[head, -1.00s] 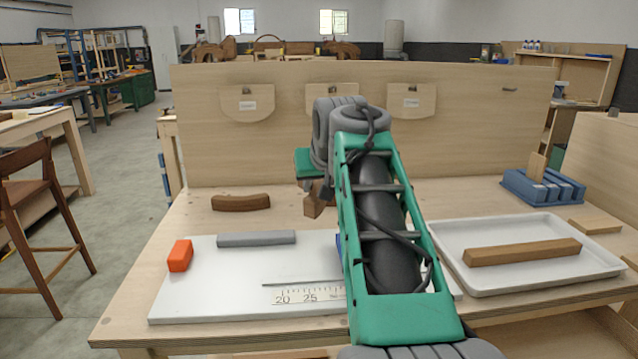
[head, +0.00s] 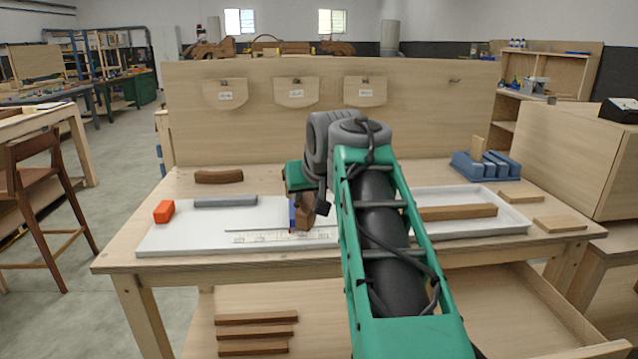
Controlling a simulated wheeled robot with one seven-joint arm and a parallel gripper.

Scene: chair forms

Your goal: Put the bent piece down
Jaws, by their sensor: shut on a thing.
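My gripper (head: 306,199) points down over the white board (head: 170,239), partly hidden behind my own arm. It is shut on a brown wooden piece (head: 304,217), seen nearly end-on, so its bend is hard to make out. The held piece is over the right part of the board, close beside a small blue thing (head: 292,213). I cannot tell whether it touches the board. Another brown, slightly curved piece (head: 218,177) lies on the bench behind the board, at the left.
An orange block (head: 164,211) and a grey bar (head: 225,201) lie on the board, with a printed scale in front. A white tray (head: 515,222) at the right holds a straight brown bar (head: 457,212). A blue rack (head: 486,166) stands behind it. An upright panel (head: 420,120) closes the back.

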